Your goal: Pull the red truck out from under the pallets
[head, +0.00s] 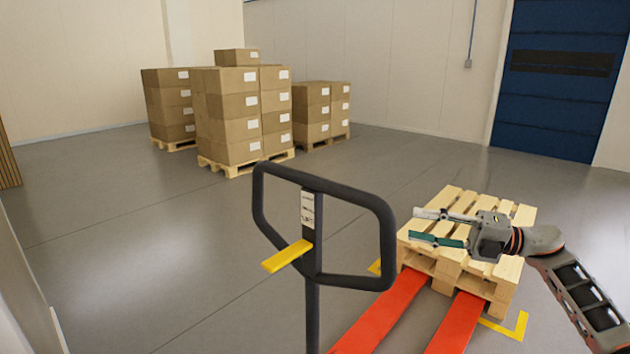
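The red truck's two forks (382,314) run from the bottom of the head view up to the near side of the stacked wooden pallets (451,270). Their far ends are hidden there. The truck's dark handle loop (387,241) stands upright left of the pallets, with a yellow lever (287,256) on it. My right gripper (414,226) is open and empty, its fingers pointing left. In the picture it lies in front of the pallets, right of the handle and apart from it. My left gripper is not in view.
Yellow corner marks (512,329) lie on the floor around the pallets. Several brown boxes (228,110) stand on pallets at the back left. A blue door (560,85) is at the back right. The grey floor left of the handle is clear.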

